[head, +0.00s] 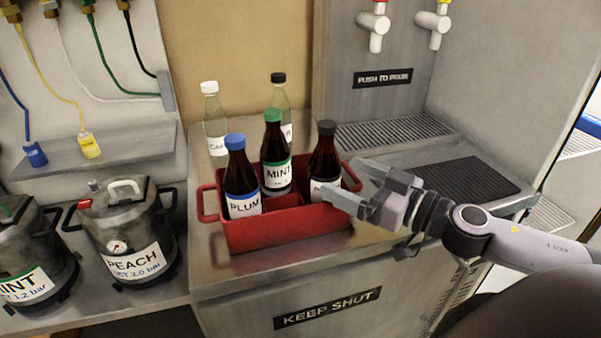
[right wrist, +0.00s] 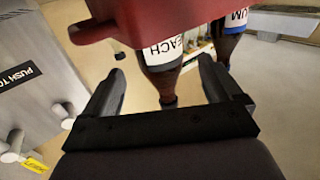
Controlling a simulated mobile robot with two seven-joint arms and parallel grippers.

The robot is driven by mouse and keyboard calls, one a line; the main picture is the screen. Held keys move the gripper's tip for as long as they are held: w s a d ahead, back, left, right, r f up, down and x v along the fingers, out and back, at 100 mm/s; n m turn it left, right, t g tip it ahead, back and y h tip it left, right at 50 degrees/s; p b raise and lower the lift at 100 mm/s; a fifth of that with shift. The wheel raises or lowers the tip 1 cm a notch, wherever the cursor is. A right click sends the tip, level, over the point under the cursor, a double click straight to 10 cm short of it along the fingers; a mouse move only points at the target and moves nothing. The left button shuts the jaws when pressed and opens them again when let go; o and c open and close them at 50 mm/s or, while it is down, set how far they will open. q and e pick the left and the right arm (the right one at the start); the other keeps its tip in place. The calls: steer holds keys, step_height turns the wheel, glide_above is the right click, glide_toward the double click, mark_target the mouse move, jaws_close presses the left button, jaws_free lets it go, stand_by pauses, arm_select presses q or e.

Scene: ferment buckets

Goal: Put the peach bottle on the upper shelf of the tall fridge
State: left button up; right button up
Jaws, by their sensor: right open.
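The peach bottle (head: 325,154) is dark brown with a black cap and stands upright in the right end of a red carrier (head: 285,232). My right gripper partly covers its label in the head view. In the right wrist view the bottle (right wrist: 163,82) appears upside down, with "EACH" readable, between the finger directions. My right gripper (head: 350,184) is open at the carrier's right end, its fingers pointing toward the bottle; it also shows in the right wrist view (right wrist: 160,72). Whether it touches the bottle cannot be told. My left gripper is not in view. No fridge shelf is clearly identifiable.
The carrier also holds a plum bottle (head: 241,178) with a blue cap and a mint bottle (head: 276,153) with a green cap. Two clear bottles stand behind it. Kegs (head: 129,235) stand left; a drip tray (head: 395,132) and taps are behind right. Wire racks (head: 548,217) show far right.

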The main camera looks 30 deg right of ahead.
mark_target(339, 175)
steer(key=shift+w+a, duration=0.1)
steer(key=shift+w, duration=0.1)
steer(key=shift+w+a, duration=0.2)
steer(key=shift+w, duration=0.3)
steer(key=shift+w+a, duration=0.1)
steer(key=shift+w, duration=0.2)
steer(key=shift+w, duration=0.1)
steer(key=shift+w+a, duration=0.25)
steer(key=shift+w, duration=0.4)
steer(key=shift+p+x, duration=0.65)
steer(key=shift+x, duration=0.8)
steer(key=shift+w+a+f, duration=0.15)
steer(key=shift+w+a, duration=0.05)
steer(key=shift+w, duration=0.1)
